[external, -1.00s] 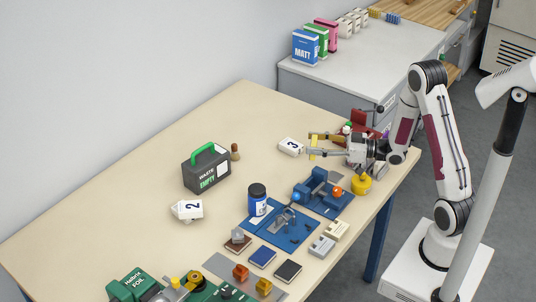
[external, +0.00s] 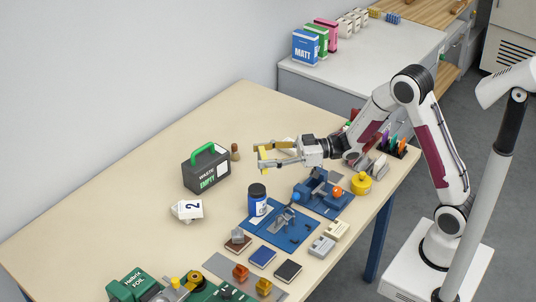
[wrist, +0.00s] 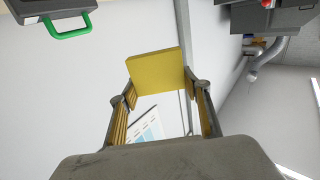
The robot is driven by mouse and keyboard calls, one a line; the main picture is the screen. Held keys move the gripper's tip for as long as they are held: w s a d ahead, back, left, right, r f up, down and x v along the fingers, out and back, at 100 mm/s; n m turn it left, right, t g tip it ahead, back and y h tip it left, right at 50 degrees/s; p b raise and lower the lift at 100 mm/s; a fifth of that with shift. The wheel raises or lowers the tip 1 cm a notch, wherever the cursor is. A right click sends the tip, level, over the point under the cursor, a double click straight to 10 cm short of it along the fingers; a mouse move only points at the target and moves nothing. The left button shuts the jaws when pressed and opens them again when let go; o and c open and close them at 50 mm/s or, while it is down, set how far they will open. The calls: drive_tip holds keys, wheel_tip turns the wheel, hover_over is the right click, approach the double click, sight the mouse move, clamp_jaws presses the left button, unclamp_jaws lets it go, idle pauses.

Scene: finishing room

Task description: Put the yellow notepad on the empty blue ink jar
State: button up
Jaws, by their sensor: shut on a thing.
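My gripper (external: 268,156) is shut on the yellow notepad (wrist: 157,66) and holds it above the table. The notepad spans the two fingertips in the wrist view, and a small part of it shows in the external view (external: 262,159). The blue ink jar (external: 257,207) has a dark cap and a white label and stands upright on the blue mat. In the external picture my gripper is above the jar and apart from it. I cannot tell whether the jar is empty.
A dark waste box (external: 206,172) with a green handle stands left of my gripper, with a small brown bottle (external: 235,152) beside it. A white block marked 2 (external: 187,210) lies farther left. A blue clamp-like tool (external: 316,185) and a yellow pot (external: 361,184) are at right.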

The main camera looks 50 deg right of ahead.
drive_tip(key=shift+w+r+t, duration=0.1)
drive_tip(key=shift+w+t, duration=0.2)
drive_tip(key=shift+w, duration=0.95)
hover_over(259, 188)
drive_tip(key=shift+d+f, duration=0.1)
drive_tip(key=shift+f, duration=3)
drive_tip(key=shift+f, duration=0.15)
drive_tip(key=shift+f, duration=1.75)
drive_tip(key=shift+f, duration=0.1)
